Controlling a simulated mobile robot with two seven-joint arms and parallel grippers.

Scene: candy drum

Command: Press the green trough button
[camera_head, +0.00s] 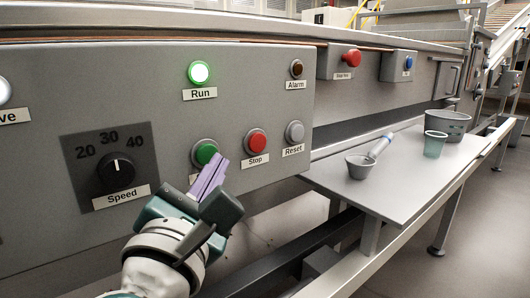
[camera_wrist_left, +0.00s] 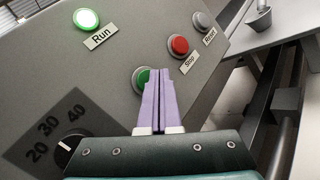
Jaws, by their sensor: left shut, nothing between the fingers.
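A green button (camera_head: 203,151) in a grey ring sits on the grey control panel, below the lit green Run lamp (camera_head: 199,73). Its label is mostly hidden behind my left gripper (camera_head: 219,160). That gripper is shut, with its purple fingers together and nothing between them. Its fingertips overlap the button's right side in the head view. In the left wrist view the green button (camera_wrist_left: 141,77) shows just left of the fingertips (camera_wrist_left: 159,73), partly covered by them. I cannot tell whether they touch it. My right gripper is not in view.
A red Stop button (camera_head: 257,141) and a grey Reset button (camera_head: 294,131) are close to the right. A black Speed knob (camera_head: 115,169) is to the left. A side table (camera_head: 420,178) holds a small bowl (camera_head: 360,167), a cup (camera_head: 435,144) and a bucket (camera_head: 448,122).

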